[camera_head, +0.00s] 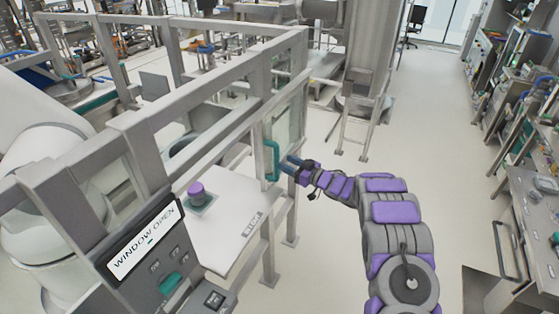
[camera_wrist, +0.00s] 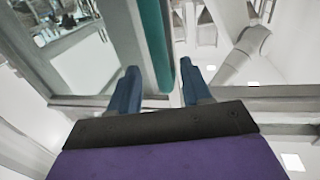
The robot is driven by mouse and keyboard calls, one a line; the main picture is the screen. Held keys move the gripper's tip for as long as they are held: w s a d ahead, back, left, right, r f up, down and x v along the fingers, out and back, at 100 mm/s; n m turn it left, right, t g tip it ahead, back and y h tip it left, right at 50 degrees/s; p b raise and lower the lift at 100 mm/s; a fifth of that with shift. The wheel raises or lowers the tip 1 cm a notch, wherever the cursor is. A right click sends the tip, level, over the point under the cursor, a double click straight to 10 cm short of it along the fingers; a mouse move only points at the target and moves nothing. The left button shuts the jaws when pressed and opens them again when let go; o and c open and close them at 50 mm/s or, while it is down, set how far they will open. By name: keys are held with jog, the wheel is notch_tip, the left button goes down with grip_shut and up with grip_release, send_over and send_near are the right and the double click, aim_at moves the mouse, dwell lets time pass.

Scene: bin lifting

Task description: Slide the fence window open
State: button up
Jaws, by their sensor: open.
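The fence window (camera_head: 290,122) is a clear pane in the grey metal fence frame (camera_head: 200,92), with a teal vertical handle (camera_head: 272,160) on its near side. My gripper (camera_head: 287,163) is just right of the handle, its blue fingers pointing at it. In the wrist view, my gripper (camera_wrist: 160,84) is open, with one blue finger on each side. The teal handle (camera_wrist: 157,45) runs down between the fingertips, nearer the right one. I cannot tell whether either finger touches it. The window pane (camera_wrist: 85,60) shows to the left.
A panel with a "WINDOW OPEN" label (camera_head: 145,243) stands at the lower left. A purple button (camera_head: 197,190) sits on the white table (camera_head: 232,200) inside the fence. A white robot arm (camera_head: 40,150) is at the left. Open floor (camera_head: 430,130) lies to the right.

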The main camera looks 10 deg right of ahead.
jog(key=v, duration=1.1)
jog(key=shift+d, duration=0.4)
jog(key=shift+s, duration=0.1)
jog(key=w+d+r+m+h+b, duration=0.35)
jog(key=d+r+h, duration=0.2)
jog(key=h, duration=0.45)
jog(key=s+d+r+m+g+h+b, duration=0.2)
jog(key=s+m+g+h+b, duration=0.3)
jog(key=s, duration=0.7)
jog(key=s+a+f+g+y+b, duration=0.1)
jog(key=s+a, duration=0.5)
jog(key=s, duration=0.8)
jog(key=s+a+f+g+y+b, duration=0.1)
jog(key=s+a+f+g, duration=0.2)
jog(key=s, duration=1.2)
jog(key=s+a+f+g+y+b, duration=0.1)
jog(key=s+a+f+g, duration=0.2)
jog(key=s+a+g, duration=0.3)
jog(key=s+a, duration=0.5)
jog(key=s, duration=0.4)
jog(key=shift+s, duration=0.2)
